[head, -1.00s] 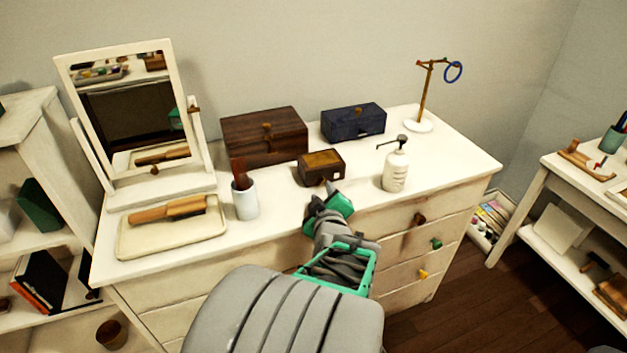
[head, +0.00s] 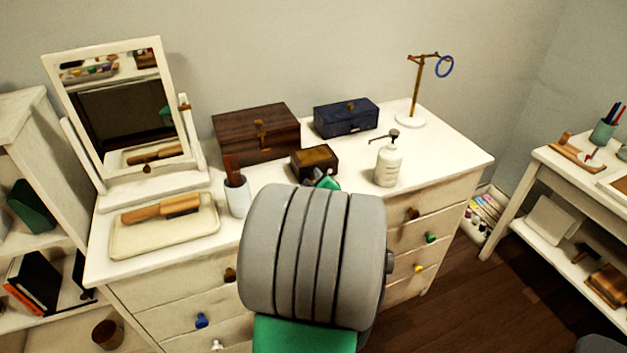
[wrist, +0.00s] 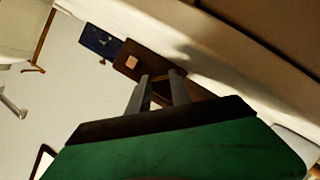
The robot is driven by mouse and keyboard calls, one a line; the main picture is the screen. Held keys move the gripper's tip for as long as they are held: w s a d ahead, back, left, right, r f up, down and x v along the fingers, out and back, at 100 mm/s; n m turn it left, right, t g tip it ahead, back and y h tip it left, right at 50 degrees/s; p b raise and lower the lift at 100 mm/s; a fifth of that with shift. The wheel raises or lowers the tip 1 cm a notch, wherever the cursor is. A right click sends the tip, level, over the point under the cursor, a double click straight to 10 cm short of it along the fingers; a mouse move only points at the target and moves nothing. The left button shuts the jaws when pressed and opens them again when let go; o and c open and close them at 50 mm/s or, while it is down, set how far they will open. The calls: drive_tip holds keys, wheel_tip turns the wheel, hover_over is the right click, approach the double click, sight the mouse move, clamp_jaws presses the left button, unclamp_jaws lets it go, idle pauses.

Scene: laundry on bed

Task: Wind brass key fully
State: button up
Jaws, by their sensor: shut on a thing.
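A small dark wooden box with a brass-coloured top (head: 315,158) stands near the middle of the white dresser top. My gripper (head: 324,181) is at the front of this box, mostly hidden behind my grey arm link in the head view. In the wrist view the two grey fingers of my gripper (wrist: 162,76) reach toward a dark brown wooden body. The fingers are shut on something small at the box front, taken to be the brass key. The key itself is hidden, and its angle cannot be told.
A white pump bottle (head: 388,164) stands close to the right of the box. A white cup (head: 237,197) stands to its left. Behind are a large wooden box (head: 256,137) and a blue box (head: 346,118). A mirror (head: 118,112) and a tray (head: 193,226) are at left.

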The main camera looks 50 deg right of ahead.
clamp_jaws()
drive_tip(key=shift+s+d+m+y+b, duration=0.1)
drive_tip(key=shift+m+y+b, duration=0.3)
drive_tip(key=shift+m+b, duration=0.15)
drive_tip(key=shift+s+d+m+y+b, duration=0.1)
drive_tip(key=shift+m+y+b, duration=0.3)
drive_tip(key=shift+m, duration=0.25)
drive_tip(key=m+y+b, duration=0.1)
drive_tip(key=m, duration=0.1)
drive_tip(key=m+t+y, duration=0.1)
drive_tip(key=shift+d+m+b, duration=0.2)
drive_tip(key=shift+m+b, duration=0.15)
drive_tip(key=shift+m, duration=0.05)
drive_tip(key=m+t+y, duration=0.2)
drive_tip(key=shift+s+d+m, duration=0.15)
drive_tip(key=shift+m, duration=0.25)
drive_tip(key=shift+d+m+t+y, duration=0.1)
drive_tip(key=shift+m+t+y, duration=0.55)
drive_tip(key=shift+m, duration=0.75)
drive_tip(key=shift+p, duration=0.3)
